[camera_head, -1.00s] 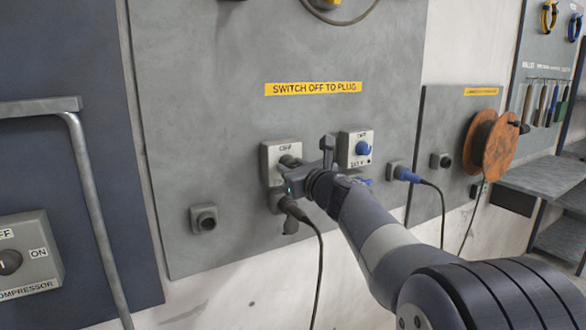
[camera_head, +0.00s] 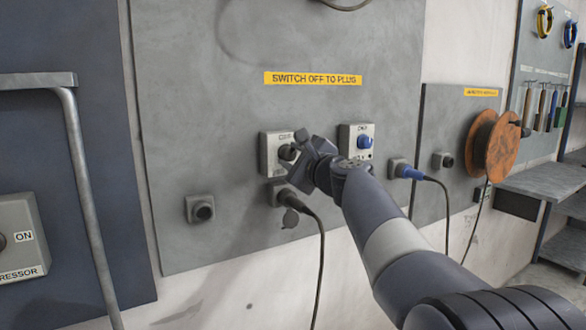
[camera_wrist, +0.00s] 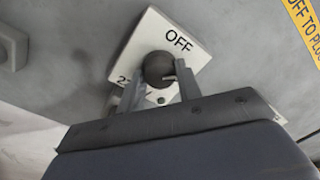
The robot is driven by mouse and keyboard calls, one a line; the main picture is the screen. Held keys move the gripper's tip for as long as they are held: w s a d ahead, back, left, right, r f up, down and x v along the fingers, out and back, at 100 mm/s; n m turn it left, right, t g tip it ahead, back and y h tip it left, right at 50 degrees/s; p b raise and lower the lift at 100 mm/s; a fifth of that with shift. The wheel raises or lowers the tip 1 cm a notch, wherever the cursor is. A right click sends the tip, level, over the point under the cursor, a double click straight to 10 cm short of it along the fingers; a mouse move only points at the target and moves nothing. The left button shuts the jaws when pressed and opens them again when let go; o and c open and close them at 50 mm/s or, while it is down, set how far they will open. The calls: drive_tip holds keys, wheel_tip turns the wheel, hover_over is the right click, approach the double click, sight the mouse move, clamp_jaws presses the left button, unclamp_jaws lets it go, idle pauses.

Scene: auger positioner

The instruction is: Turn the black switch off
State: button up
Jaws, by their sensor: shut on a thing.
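The black switch (camera_head: 287,152) is a round knob on a white box on the grey wall panel. In the wrist view the black knob (camera_wrist: 157,68) sits between my two fingers, below and left of the word OFF on its box (camera_wrist: 196,62). My gripper (camera_head: 300,154) is shut on the knob, and its body hides the right part of the box in the head view. In the wrist view my gripper (camera_wrist: 160,82) shows one finger on each side of the knob. I cannot tell clearly where the knob's pointer sits.
A second white box with a blue knob (camera_head: 364,142) is close on the right. Below the black switch a black plug (camera_head: 290,199) with a hanging cable sits in a socket (camera_head: 277,188). A blue plug (camera_head: 408,172) is farther right. A metal rail (camera_head: 80,170) stands at left.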

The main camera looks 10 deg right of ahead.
drive_tip(key=n+b, duration=0.4)
drive_tip(key=n, duration=0.1)
drive_tip(key=shift+n, duration=0.4)
drive_tip(key=shift+r+n+b, duration=0.15)
drive_tip(key=shift+n+b, duration=1)
drive_tip(key=shift+n, duration=0.65)
drive_tip(key=shift+r, duration=0.1)
drive_tip(key=o, duration=0.9)
drive_tip(key=shift+f, duration=0.2)
drive_tip(key=b+v, duration=0.1)
drive_tip(key=v, duration=0.9)
drive_tip(key=shift+s+d, duration=0.2)
drive_tip(key=shift+s, duration=0.2)
